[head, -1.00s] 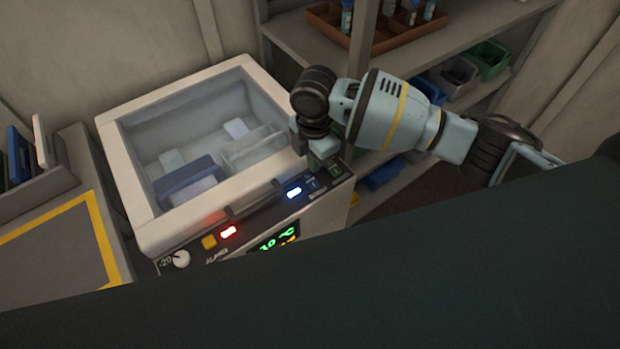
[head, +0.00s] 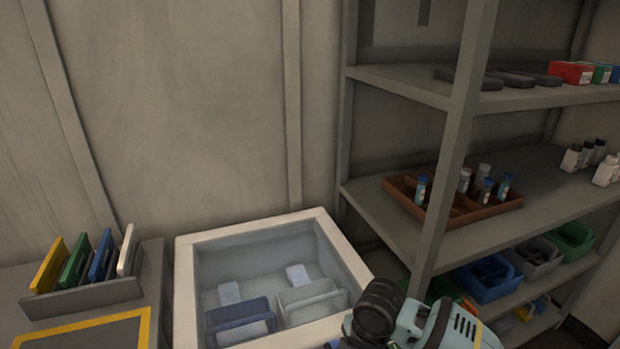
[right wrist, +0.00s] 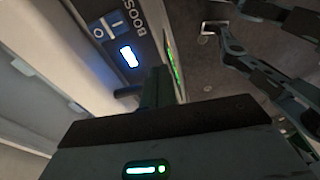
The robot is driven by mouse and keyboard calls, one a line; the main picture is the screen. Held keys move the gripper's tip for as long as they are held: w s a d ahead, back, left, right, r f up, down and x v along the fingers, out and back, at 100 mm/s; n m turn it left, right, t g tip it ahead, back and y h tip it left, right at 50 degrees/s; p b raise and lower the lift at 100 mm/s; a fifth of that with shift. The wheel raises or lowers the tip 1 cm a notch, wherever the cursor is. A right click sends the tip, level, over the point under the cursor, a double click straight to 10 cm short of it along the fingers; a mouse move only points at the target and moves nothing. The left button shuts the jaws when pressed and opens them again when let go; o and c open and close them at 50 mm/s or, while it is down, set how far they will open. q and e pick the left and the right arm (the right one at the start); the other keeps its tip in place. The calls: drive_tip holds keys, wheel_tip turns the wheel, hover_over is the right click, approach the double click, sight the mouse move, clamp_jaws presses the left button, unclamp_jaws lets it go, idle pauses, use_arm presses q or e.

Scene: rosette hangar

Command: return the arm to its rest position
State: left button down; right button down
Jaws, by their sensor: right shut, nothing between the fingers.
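My right arm (head: 430,325) enters the head view at the bottom right, beside the front right corner of an open-topped freezer (head: 190,290). Its gripper is mostly cut off by the lower edge there. In the right wrist view my right gripper (right wrist: 157,86) shows narrow dark fingers, shut and empty, close to the freezer's control panel (right wrist: 108,22). The panel carries a lit blue light (right wrist: 128,57) and a partly visible BOOS label. I cannot tell whether the fingers touch the panel. My left gripper is not in view.
A shelf rack (head: 400,215) stands to the right, with a brown tray (head: 470,215) of vials and several bins (head: 490,280) below. A rack of coloured plates (head: 80,295) stands on the left counter. The freezer holds racks (head: 240,325). The wall behind is bare.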

drive_tip(key=s+f+m+y, duration=0.1)
drive_tip(key=s+f+m, duration=0.1)
drive_tip(key=s+m, duration=0.15)
drive_tip(key=s+a+f+m+t+y, duration=0.1)
drive_tip(key=s+m, duration=0.1)
drive_tip(key=s, duration=0.3)
drive_tip(key=s+f+m+y, duration=0.1)
drive_tip(key=s+f+m, duration=0.15)
drive_tip(key=s, duration=0.25)
drive_tip(key=s+d+m+h, duration=0.4)
drive_tip(key=s+d+m, duration=0.7)
drive_tip(key=s+d, duration=0.35)
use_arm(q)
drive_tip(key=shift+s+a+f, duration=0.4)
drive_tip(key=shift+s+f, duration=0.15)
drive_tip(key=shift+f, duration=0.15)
use_arm(e)
drive_tip(key=w+a+f+t+y, duration=0.1)
drive_tip(key=w+a+f+t, duration=0.1)
drive_tip(key=w+f+t, duration=0.4)
drive_tip(key=shift+w+f+t+y, duration=0.3)
drive_tip(key=shift+f+t, duration=0.9)
drive_tip(key=shift+f, duration=0.65)
drive_tip(key=shift+a, duration=0.1)
